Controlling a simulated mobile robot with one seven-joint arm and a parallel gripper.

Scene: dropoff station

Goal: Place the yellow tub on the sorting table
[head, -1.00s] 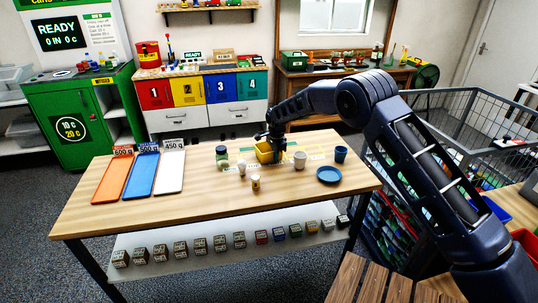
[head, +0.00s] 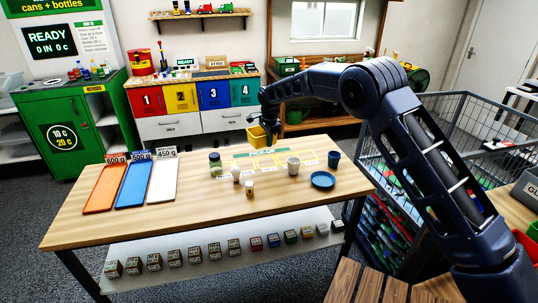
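The yellow tub (head: 257,138) is small and open-topped. It hangs from my gripper (head: 269,134), near the far edge of the wooden table (head: 130,222), and looks raised above the tabletop. My gripper points down and appears shut on the tub's right side; its fingertips are small and partly hidden. A mat marked PICKUP (head: 262,156) lies on the table just below the tub. I cannot read a sign naming any table as the sorting table.
On the table stand a green jar (head: 215,164), a white cup (head: 293,165), a blue cup (head: 334,158), a blue plate (head: 322,180) and small containers. Orange, blue and white trays (head: 162,181) lie left. A wire cage (head: 440,120) stands right.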

